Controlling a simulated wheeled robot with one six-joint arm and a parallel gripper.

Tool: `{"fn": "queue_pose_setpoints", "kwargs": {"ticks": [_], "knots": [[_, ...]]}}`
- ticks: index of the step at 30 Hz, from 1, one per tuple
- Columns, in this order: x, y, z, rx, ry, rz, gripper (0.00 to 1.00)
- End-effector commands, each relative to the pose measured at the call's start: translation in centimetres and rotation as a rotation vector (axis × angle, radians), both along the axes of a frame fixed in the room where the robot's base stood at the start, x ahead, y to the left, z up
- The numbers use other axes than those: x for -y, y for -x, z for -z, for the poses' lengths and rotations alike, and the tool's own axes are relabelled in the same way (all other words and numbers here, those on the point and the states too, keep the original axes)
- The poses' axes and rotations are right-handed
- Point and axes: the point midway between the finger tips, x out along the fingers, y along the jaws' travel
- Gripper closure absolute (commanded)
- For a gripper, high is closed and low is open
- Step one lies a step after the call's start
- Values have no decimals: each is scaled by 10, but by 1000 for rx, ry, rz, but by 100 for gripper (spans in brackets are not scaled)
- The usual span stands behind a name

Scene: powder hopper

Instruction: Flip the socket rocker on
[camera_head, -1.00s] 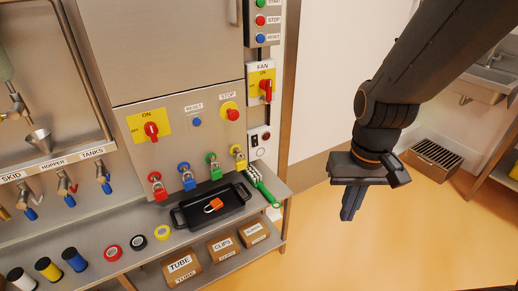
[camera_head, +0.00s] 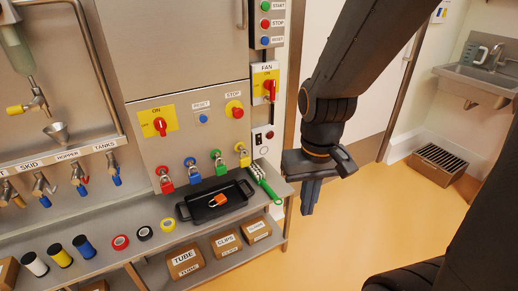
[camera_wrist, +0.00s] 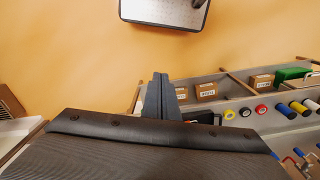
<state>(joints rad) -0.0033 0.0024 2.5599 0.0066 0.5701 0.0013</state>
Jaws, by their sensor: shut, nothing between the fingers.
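The socket plate (camera_head: 263,149) is a small pale plate on the column right of the steel cabinet, below the FAN switch. It carries a small dark and red detail near its top, and a round socket lower down. The rocker is too small to tell its position. My gripper (camera_head: 309,205) hangs pointing down, to the right of the plate and apart from it, beyond the shelf's right end. Its fingers are together and empty. They also show in the wrist view (camera_wrist: 159,95), above the floor; the socket does not show there.
The FAN switch (camera_head: 269,86) has a red handle above the socket. A green-handled brush (camera_head: 265,183) and a black tray (camera_head: 184,212) with an orange padlock lie on the shelf below. Colored padlocks hang along the cabinet's lower edge. The floor right of the shelf is open.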

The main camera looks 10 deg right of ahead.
Motion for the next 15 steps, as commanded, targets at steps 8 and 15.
{"fn": "queue_pose_setpoints", "kwargs": {"ticks": [8,15], "knots": [[26,-81,56,208,69,-251,100],[54,-214,121,581,269,-752,100]]}}
